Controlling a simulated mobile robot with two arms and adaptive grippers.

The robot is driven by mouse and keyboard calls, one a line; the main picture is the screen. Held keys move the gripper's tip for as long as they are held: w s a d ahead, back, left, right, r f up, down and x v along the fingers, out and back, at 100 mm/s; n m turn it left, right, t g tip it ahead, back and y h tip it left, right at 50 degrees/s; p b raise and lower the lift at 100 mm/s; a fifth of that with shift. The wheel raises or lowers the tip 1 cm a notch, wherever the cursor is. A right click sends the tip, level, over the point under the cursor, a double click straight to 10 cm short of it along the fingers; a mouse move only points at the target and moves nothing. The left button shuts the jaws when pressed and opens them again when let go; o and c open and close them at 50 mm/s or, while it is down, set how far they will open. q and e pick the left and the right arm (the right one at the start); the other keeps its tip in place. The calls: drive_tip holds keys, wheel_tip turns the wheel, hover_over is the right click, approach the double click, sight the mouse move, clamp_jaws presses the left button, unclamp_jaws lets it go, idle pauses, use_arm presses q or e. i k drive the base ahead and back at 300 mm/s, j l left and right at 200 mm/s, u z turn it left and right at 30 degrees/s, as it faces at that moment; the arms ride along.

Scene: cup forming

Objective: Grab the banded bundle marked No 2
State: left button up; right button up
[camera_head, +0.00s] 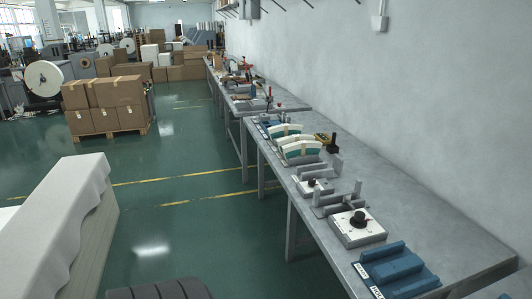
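Several curved white-and-green bundles stand close together on the long grey workbench (420,221), in its farther half. The rear one (284,130) and the front one (304,155) overlap in the picture. They look like fanned paper blanks with a green band. Any number on them is too small to read, so I cannot tell which is No 2. Neither of my grippers shows in the head view.
A blue fixture (398,270) with small white labels sits at the bench's near end. A white device with a black knob (358,226) and grey fixtures stand between it and the bundles. The green floor (215,225) left of the bench is open. A white-covered stack (60,215) stands at left.

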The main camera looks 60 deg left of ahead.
sight(304, 148)
drive_tip(key=u, duration=1.7)
drive_tip(key=i+j+z, duration=0.1)
drive_tip(key=z, duration=0.3)
drive_tip(key=i+j+z, duration=0.15)
drive_tip(key=z, duration=0.25)
drive_tip(key=i+j+z, duration=0.15)
drive_tip(key=j, duration=0.25)
drive_tip(key=i+j+z, duration=0.1)
drive_tip(key=j, duration=0.3)
drive_tip(key=i+j+z, duration=0.15)
drive_tip(key=j, duration=0.3)
drive_tip(key=i+j+z, duration=0.15)
drive_tip(key=j, duration=0.25)
drive_tip(key=i+j+z, duration=0.1)
drive_tip(key=j, duration=0.35)
drive_tip(key=i, duration=0.05)
